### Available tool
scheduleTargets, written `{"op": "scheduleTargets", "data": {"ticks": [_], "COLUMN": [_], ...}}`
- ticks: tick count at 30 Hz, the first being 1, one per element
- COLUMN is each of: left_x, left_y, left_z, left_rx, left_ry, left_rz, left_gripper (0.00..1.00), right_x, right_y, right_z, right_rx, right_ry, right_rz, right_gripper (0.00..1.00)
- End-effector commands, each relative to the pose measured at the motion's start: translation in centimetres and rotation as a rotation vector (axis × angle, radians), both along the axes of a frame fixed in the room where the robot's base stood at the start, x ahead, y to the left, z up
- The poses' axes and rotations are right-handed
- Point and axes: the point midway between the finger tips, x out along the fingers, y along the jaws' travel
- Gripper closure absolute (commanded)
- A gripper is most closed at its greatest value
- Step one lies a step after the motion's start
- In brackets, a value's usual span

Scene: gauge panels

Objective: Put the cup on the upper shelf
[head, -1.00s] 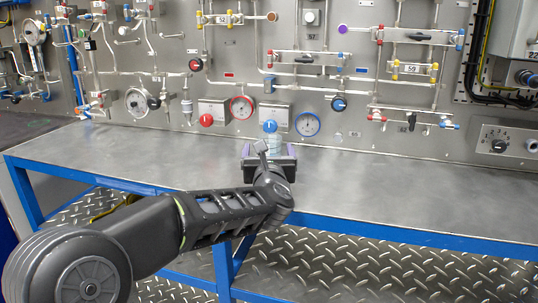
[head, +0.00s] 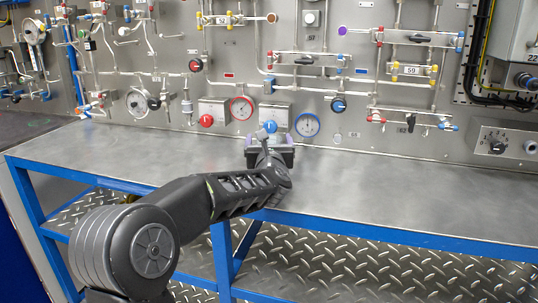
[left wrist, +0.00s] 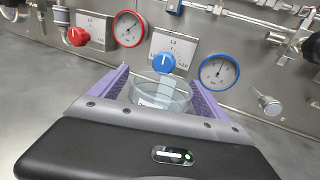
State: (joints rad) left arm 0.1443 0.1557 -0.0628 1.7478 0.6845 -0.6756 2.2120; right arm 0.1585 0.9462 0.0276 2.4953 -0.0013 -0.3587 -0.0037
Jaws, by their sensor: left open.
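A clear glass cup (left wrist: 163,92) with a pale label shows in the left wrist view, between the two purple fingers of my left gripper (left wrist: 161,82). The gripper is open, with a finger on each side of the cup; I cannot tell whether either finger touches it. In the head view my left gripper (head: 270,142) is over the back of the steel bench top (head: 390,185), close to the panel, and largely hides the cup. A lower shelf of diamond plate (head: 350,262) shows under the bench top. My right gripper is not in view.
The gauge panel (head: 355,95) rises right behind the bench. A blue knob (left wrist: 164,63), a red-rimmed gauge (left wrist: 129,28) and a blue-rimmed gauge (left wrist: 219,71) are just beyond the cup. A grey control box (head: 503,139) is at the right. The bench top is clear on both sides.

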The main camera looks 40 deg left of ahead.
Motion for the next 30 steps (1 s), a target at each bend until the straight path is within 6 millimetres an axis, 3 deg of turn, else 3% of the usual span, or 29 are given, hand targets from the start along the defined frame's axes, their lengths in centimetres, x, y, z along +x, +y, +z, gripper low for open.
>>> {"op": "scheduleTargets", "data": {"ticks": [20,30], "left_x": [0.39,0.38], "left_y": [0.32,0.31], "left_z": [-0.02,-0.02], "left_rx": [0.0,0.001], "left_ry": [0.0,0.001], "left_rz": [0.0,0.0], "left_gripper": [0.15,0.43], "right_x": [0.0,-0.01], "right_y": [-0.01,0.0], "right_z": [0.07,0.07], "right_rx": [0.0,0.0], "right_ry": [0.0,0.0], "right_rz": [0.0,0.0], "right_gripper": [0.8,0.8]}}
